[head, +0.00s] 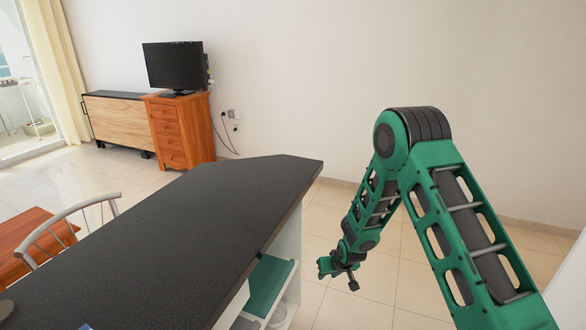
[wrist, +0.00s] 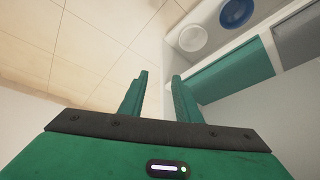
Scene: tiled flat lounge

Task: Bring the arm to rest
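My arm is green and black and is bent at a high elbow on the right of the head view. My gripper (head: 340,275) hangs low at the end of it, to the right of the dark counter and below the level of its top. In the wrist view my gripper (wrist: 159,88) shows two green fingers standing apart, with nothing between them. The gap shows tiled floor and a pale panel edge. No object is held.
A dark counter (head: 170,235) fills the left foreground. Its open shelves (head: 275,290) face my gripper; bowls (wrist: 193,38) and a green box (wrist: 230,70) sit there. A chair (head: 85,210), a drawer cabinet (head: 180,130) and a television (head: 175,66) stand further left. Tiled floor right of the counter is clear.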

